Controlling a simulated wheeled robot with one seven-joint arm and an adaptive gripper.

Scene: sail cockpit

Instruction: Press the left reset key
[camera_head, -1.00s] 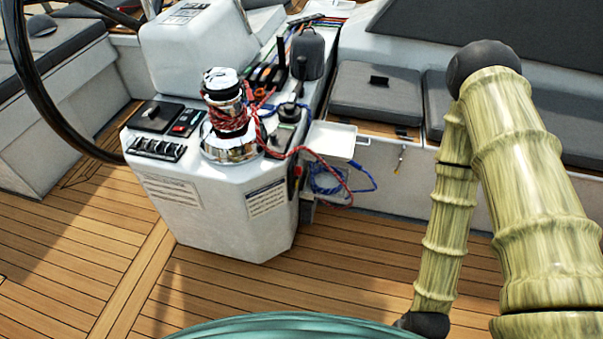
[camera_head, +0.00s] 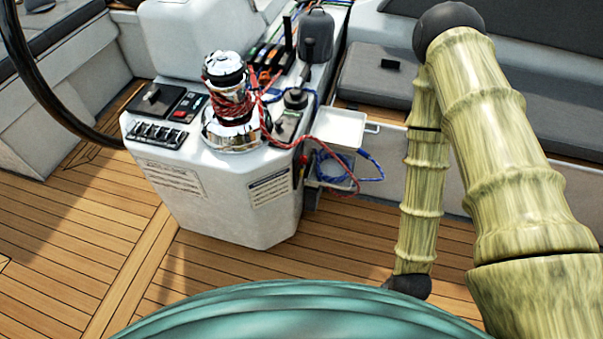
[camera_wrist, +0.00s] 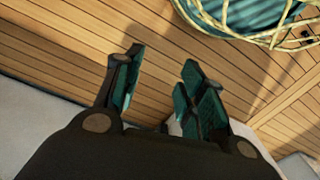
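A white console (camera_head: 235,215) stands left of centre in the head view. Its sloped top carries a row of black keys (camera_head: 158,135), a black panel with a lever (camera_head: 153,98) and a small panel with red parts (camera_head: 187,106). No label is readable, so I cannot tell which key is the left reset key.
A chrome winch (camera_head: 232,110) wound with red rope stands right of the keys. A black steering wheel rim (camera_head: 35,80) curves past the console's left side. A white tray (camera_head: 338,127) and blue rope (camera_head: 345,168) are at its right. Open teak deck (camera_head: 75,225) lies in front.

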